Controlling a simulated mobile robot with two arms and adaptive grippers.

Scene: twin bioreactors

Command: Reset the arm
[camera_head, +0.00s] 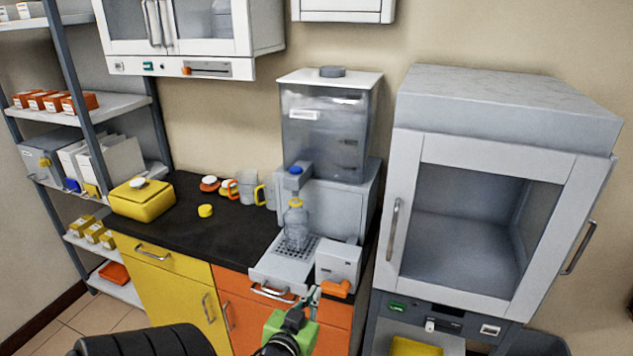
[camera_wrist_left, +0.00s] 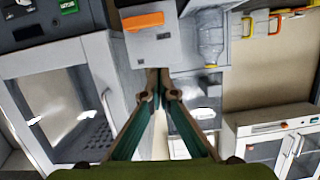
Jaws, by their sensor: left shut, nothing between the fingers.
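My left gripper (camera_head: 314,292) comes up from the bottom of the head view, with a green body and thin fingers. In the left wrist view its fingers (camera_wrist_left: 158,78) converge and meet at the tips, with nothing between them. The fingertips are close to a small white box (camera_head: 338,262) with an orange part (camera_head: 336,289) on its lower front; I cannot tell whether they touch it. The box also shows in the wrist view (camera_wrist_left: 168,48), just beyond the tips. My right gripper is not in view.
A clear bottle with a yellow cap (camera_head: 296,222) stands on the drip tray of a dispenser (camera_head: 325,130). A glass-doored cabinet (camera_head: 465,220) stands at right. A yellow box (camera_head: 143,200), mugs and a yellow cap (camera_head: 205,210) sit on the black counter (camera_head: 190,235). Shelves are at left.

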